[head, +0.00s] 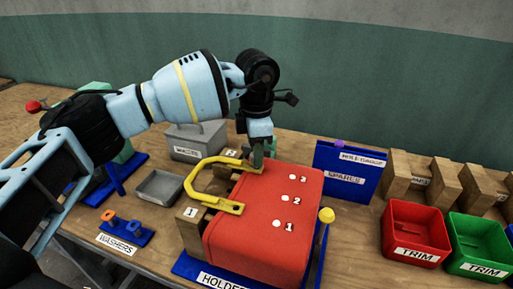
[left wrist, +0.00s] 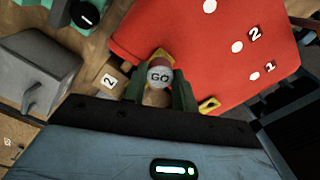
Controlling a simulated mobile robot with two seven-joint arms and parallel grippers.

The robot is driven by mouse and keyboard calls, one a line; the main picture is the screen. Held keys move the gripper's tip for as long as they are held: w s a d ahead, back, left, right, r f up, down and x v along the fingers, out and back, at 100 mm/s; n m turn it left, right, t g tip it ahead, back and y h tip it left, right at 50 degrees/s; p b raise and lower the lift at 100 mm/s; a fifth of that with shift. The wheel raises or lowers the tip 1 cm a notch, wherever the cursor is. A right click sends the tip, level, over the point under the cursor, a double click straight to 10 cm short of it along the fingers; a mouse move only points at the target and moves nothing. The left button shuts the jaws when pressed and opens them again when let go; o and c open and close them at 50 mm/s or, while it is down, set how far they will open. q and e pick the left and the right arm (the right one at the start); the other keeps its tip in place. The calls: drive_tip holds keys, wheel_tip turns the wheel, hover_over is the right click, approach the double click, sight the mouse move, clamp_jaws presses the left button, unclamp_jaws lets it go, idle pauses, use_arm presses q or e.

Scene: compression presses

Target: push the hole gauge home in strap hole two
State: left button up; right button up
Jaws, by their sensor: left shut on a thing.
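My left gripper (head: 264,152) points down at the far left corner of the red piece (head: 262,222). Its dark fingers (left wrist: 160,88) are shut on a gauge with a round pale face (left wrist: 159,76) marked GO. The red piece carries white round spots beside the numbers 1, 2 and 3; spot two (head: 284,198) is the middle one. The gauge is beside the red piece's edge, away from that spot. Spot two also shows in the wrist view (left wrist: 237,47). The gauge's lower end is hidden. My right gripper is not in view.
A yellow curved bar (head: 199,183) arches left of the red piece, near wooden blocks numbered 1 and 2. The blue holder (head: 190,268) lies below. A yellow-knobbed lever (head: 326,215) stands right. Red (head: 415,256) and green (head: 474,268) trim bins are farther right.

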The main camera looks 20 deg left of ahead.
use_arm(q)
drive_tip(key=shift+f, duration=0.9)
drive_tip(key=o, duration=1.1)
drive_tip(key=shift+r+b, duration=0.3)
drive_tip(key=shift+r, duration=3.6)
